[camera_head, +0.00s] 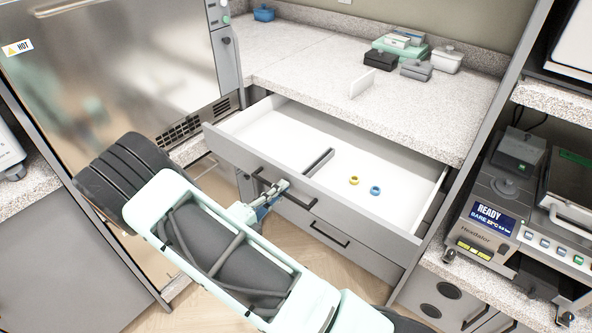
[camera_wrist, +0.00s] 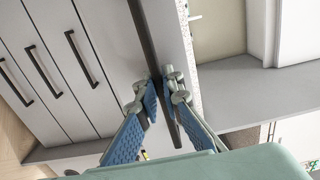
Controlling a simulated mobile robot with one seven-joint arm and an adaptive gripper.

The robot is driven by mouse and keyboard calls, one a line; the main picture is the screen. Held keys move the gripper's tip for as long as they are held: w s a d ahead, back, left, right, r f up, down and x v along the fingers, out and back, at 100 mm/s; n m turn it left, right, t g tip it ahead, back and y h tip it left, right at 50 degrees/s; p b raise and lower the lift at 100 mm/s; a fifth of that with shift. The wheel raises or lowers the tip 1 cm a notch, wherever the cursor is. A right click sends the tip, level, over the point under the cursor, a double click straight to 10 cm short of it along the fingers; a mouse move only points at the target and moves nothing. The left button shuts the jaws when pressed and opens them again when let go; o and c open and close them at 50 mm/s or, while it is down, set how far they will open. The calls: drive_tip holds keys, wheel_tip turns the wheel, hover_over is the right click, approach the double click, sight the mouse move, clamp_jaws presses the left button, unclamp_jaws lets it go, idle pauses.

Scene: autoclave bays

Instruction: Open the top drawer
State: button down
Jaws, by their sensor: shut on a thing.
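The top drawer (camera_head: 228,150) is pulled well out from under the counter, and its white inside shows. Its dark bar handle (camera_head: 300,206) runs along the grey front. My gripper (camera_head: 276,190) is at the left part of this handle, shut on it. In the wrist view, the blue-padded fingers of my gripper (camera_wrist: 162,92) stand on either side of the dark handle bar (camera_wrist: 147,42). Inside the drawer are a dark divider (camera_head: 318,162), a yellow ring (camera_head: 354,180) and a blue ring (camera_head: 375,190).
A closed lower drawer has its own handle (camera_head: 330,233). Lidded boxes, including a black one (camera_head: 380,60), stand on the counter (camera_head: 300,75) above. A steel autoclave (camera_head: 120,75) stands at the left, and a device reading READY (camera_head: 490,215) at the right.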

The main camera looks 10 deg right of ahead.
drive_tip(key=shift+p+v, duration=0.35)
drive_tip(key=shift+v, duration=2.45)
drive_tip(key=c, duration=2.1)
unclamp_jaws()
drive_tip(key=v, duration=1.2)
